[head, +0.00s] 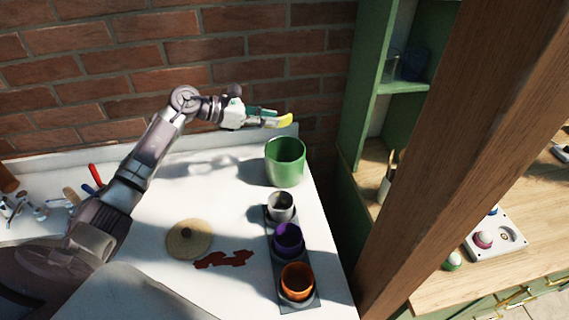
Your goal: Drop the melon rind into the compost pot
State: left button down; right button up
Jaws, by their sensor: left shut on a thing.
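My left gripper (262,114) is shut on the melon rind (284,120), a yellow-green piece sticking out past the fingertips. It holds the rind in the air above the back of the white table, near the brick wall. The green compost pot (285,162) stands upright on the table just below and in front of the rind, its mouth open. The bottom of the pot's inside is hard to make out. My right gripper is not in view.
A dark tray (270,220) holds grey, purple (287,240) and orange (297,281) pots in front of the green pot. A round tan lid (189,239) and a dark red patch (224,260) lie left of it. A wooden post (450,140) and green shelf (378,110) stand at right.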

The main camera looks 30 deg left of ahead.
pick_arm(q)
jog(key=shift+f+b, duration=0.4)
jog(key=shift+f, duration=1.3)
jog(key=c, duration=0.9)
grip_release()
jog(key=shift+c, duration=0.2)
jog(key=v, duration=1.2)
